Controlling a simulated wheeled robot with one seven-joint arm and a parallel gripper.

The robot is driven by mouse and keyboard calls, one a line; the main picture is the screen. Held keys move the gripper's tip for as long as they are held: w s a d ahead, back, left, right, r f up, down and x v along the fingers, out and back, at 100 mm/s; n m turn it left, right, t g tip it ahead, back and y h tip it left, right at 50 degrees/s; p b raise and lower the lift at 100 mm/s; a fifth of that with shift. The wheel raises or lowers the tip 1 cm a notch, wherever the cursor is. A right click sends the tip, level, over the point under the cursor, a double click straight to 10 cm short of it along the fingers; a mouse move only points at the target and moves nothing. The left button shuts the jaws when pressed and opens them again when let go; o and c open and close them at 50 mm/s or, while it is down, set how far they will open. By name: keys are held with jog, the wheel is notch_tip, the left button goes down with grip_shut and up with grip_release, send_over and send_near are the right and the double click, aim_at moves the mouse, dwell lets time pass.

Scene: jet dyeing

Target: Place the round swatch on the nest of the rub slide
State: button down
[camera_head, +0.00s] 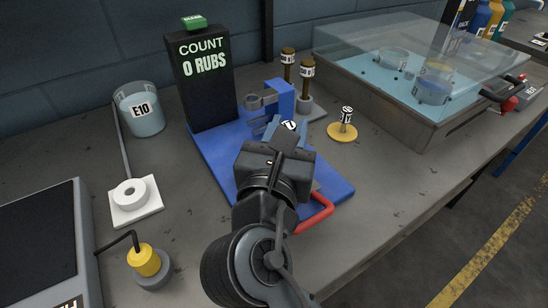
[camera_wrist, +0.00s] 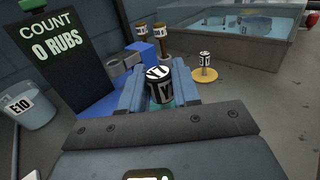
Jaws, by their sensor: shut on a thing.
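My gripper (camera_wrist: 160,92) is shut on a small black-and-white labelled knob (camera_wrist: 160,82). The knob also shows between the fingers in the head view (camera_head: 289,125). What lies under it is mostly hidden, so I cannot tell whether a round swatch hangs there. The rub slide has a blue base (camera_head: 218,150), a blue upright (camera_head: 282,97) and a red handle (camera_head: 317,214). My gripper is over the base, and the nest is hidden behind it. A yellow round disc (camera_head: 334,134) with a similar labelled knob lies on the bench to the right.
The counter (camera_head: 203,75) reading 0 RUBS stands at the slide's back left. Two brown-topped posts (camera_head: 305,82) stand behind it. A beaker E10 (camera_head: 140,110) and a white holder (camera_head: 133,200) are at left. A clear-lidded water bath (camera_head: 425,75) is at right.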

jog(key=shift+a+f, duration=0.5)
jog(key=shift+a, duration=0.35)
jog(key=shift+f, duration=0.25)
jog(key=shift+f+b, duration=0.3)
jog(key=shift+f, duration=1.5)
jog(key=c, duration=0.8)
grip_release()
jog(key=shift+f, duration=0.1)
jog(key=s, duration=0.4)
jog(key=s+a, duration=0.1)
jog(key=s, duration=0.3)
jog(key=s+a, duration=0.1)
jog(key=s, duration=0.2)
jog(key=shift+s+a+b, duration=0.2)
jog(key=shift+s+b, duration=0.15)
jog(key=shift+s, duration=0.05)
